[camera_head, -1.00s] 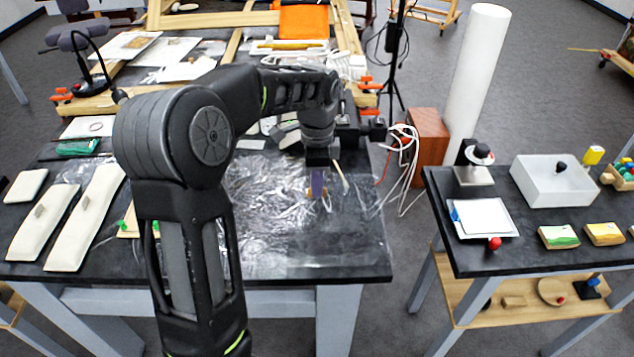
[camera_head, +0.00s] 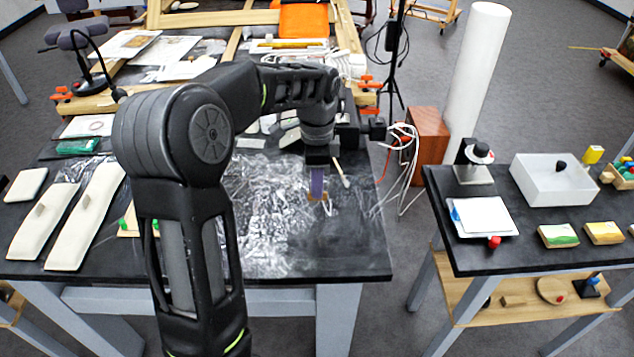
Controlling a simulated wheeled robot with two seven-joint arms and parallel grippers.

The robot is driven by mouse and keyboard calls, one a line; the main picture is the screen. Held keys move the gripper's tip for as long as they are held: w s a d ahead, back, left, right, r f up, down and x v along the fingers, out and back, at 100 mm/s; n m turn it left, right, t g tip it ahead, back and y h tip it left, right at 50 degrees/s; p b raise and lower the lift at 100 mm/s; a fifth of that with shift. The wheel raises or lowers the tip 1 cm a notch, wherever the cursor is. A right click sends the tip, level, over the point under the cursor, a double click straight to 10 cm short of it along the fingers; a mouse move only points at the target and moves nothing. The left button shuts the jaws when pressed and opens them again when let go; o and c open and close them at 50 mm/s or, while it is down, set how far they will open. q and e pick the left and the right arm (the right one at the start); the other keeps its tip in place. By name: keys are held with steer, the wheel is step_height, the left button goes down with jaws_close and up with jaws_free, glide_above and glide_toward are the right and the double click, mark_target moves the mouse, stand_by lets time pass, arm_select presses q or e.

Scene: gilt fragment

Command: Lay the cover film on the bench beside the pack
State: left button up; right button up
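A clear, crinkled cover film (camera_head: 265,215) lies spread over the middle of the dark bench (camera_head: 345,262), on both sides of my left arm. Its glare makes the outline hard to follow. My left gripper (camera_head: 318,197) points down at the film's right part, low over the bench. A purple, upright part shows at the fingers, with tan bits at the tips. I cannot tell whether the fingers are open or shut, or whether they hold film. I cannot make out the pack; my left arm hides part of the bench. My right gripper is not in view.
Long cream cushions (camera_head: 88,215) lie at the bench's left. A small wooden piece with green pegs (camera_head: 130,225) sits beside my arm. A white-tipped stick (camera_head: 341,174) lies right of the gripper. A second table (camera_head: 545,255) with a white box (camera_head: 556,182) stands right, across a gap.

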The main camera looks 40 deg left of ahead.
arm_select(q)
step_height(320, 180, up, 12)
steer(key=p, duration=0.2)
stand_by(0.8)
